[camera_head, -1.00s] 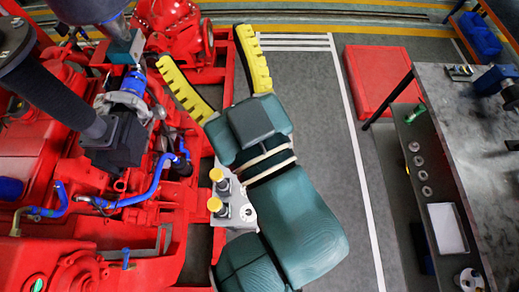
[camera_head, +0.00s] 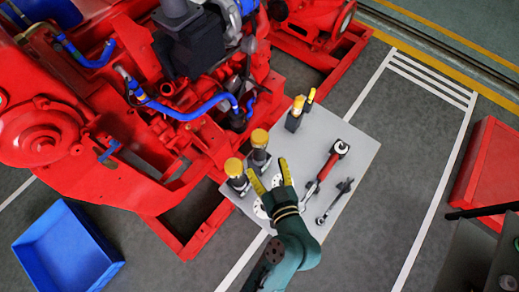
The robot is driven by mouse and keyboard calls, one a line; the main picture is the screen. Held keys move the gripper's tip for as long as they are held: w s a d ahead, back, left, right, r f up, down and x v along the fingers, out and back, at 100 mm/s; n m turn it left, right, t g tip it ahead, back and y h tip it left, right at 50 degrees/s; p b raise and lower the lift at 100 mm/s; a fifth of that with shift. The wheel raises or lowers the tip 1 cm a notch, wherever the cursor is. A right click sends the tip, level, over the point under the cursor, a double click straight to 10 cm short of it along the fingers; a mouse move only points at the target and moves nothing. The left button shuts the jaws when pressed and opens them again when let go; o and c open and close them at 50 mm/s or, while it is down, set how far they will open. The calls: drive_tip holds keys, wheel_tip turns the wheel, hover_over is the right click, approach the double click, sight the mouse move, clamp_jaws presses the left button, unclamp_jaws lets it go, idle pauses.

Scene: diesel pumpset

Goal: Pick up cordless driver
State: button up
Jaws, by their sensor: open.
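My gripper (camera_head: 267,168) has two yellow fingers and is open and empty, over the left part of a grey tabletop. Two upright dark tools with yellow round tops stand just beyond its fingertips: one at the left (camera_head: 235,172) and one farther back (camera_head: 260,145). A dark block-like tool with a yellow top (camera_head: 294,113) stands at the back edge. A red-and-dark elongated tool (camera_head: 326,166) lies right of my gripper. I cannot tell for sure which of these is the cordless driver. My gripper and wrist hide part of the tabletop.
The grey tabletop (camera_head: 362,143) also carries a dark wrench-like tool (camera_head: 336,198) and pale discs (camera_head: 262,208). The red pumpset (camera_head: 140,165) borders it at the left and back. A blue crate (camera_head: 66,252) is on the floor at lower left.

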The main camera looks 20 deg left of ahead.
sight(262, 150)
drive_tip(key=x, duration=0.9)
drive_tip(key=shift+w+d+f, duration=0.15)
drive_tip(key=shift+w+d, duration=0.1)
clamp_jaws()
